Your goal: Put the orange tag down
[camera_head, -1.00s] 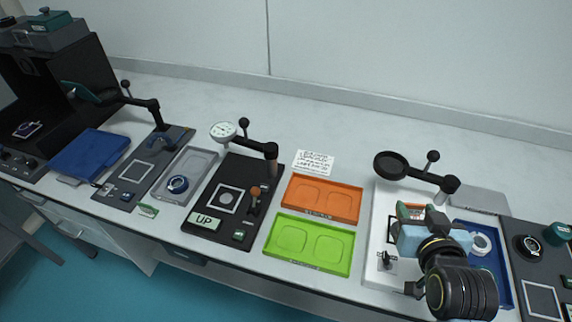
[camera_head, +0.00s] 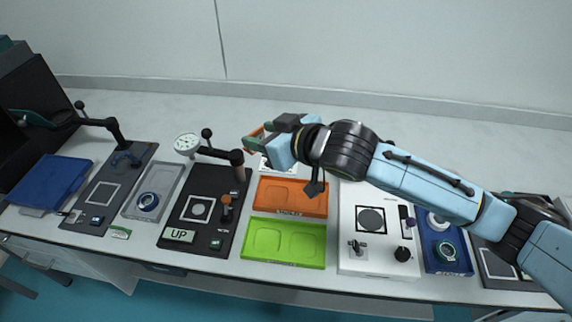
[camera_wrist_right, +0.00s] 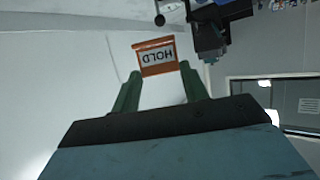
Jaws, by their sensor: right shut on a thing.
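The orange tag (camera_wrist_right: 157,57) has a white face with the word HOLD, upside down in the right wrist view. It sits between the green fingertips of my right gripper (camera_wrist_right: 160,83), which is shut on it. In the head view the right gripper (camera_head: 260,141) holds the tag (camera_head: 254,136) over the back of the bench, near a white printed note (camera_head: 266,164) behind the orange tray (camera_head: 290,211). The gripper and forearm partly hide the note. I cannot tell the tag's height above the bench. My left gripper is not in view.
A green tray (camera_head: 284,256) lies in front of the orange one. A black panel (camera_head: 174,228) with a dial gauge (camera_head: 187,143) on an arm stands left. A white panel (camera_head: 379,262) and blue tray (camera_head: 462,266) lie right, under my forearm. The bench's back strip is mostly clear.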

